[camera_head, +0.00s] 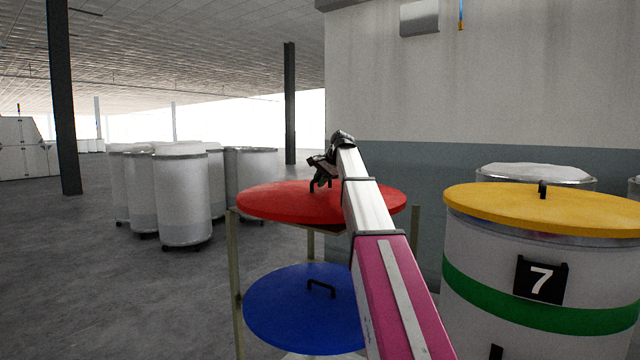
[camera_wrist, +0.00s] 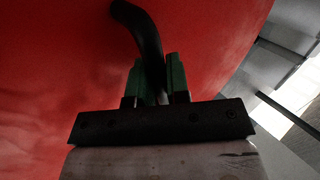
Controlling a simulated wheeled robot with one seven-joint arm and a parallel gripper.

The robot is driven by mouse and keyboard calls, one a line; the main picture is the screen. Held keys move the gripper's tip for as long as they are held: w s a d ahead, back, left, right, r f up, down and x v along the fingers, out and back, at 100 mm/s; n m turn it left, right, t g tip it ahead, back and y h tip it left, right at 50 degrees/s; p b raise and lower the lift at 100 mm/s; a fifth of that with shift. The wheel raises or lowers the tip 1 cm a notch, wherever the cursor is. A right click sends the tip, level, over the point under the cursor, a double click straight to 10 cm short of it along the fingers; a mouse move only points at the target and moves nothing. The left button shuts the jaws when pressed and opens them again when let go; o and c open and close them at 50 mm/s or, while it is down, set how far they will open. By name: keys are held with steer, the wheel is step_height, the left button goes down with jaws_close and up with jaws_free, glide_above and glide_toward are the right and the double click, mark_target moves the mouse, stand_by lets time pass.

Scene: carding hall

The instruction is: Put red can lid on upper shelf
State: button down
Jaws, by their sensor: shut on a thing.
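The red can lid (camera_head: 275,202) is a wide disc with a black bar handle, level or nearly so, at the top of a rack in the head view. It also fills much of the wrist view (camera_wrist: 60,75). My gripper (camera_head: 319,180) is shut on its handle, and the green fingertips (camera_wrist: 155,82) show on either side of the black bar (camera_wrist: 138,22). The upper shelf (camera_head: 328,229) shows only as a strip under the lid. I cannot tell whether the lid touches it. My arm hides the lid's right part.
A blue lid (camera_head: 290,325) lies lower in the rack, between thin posts (camera_head: 235,285). A white can (camera_head: 590,275) with a yellow lid (camera_head: 545,207) and a number 7 stands at right. Several white cans (camera_head: 182,200) stand at back left. The left floor is open.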

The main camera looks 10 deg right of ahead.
steer(key=shift+f, duration=0.5)
steer(key=shift+f, duration=0.55)
steer(key=c, duration=1.1)
jaws_free()
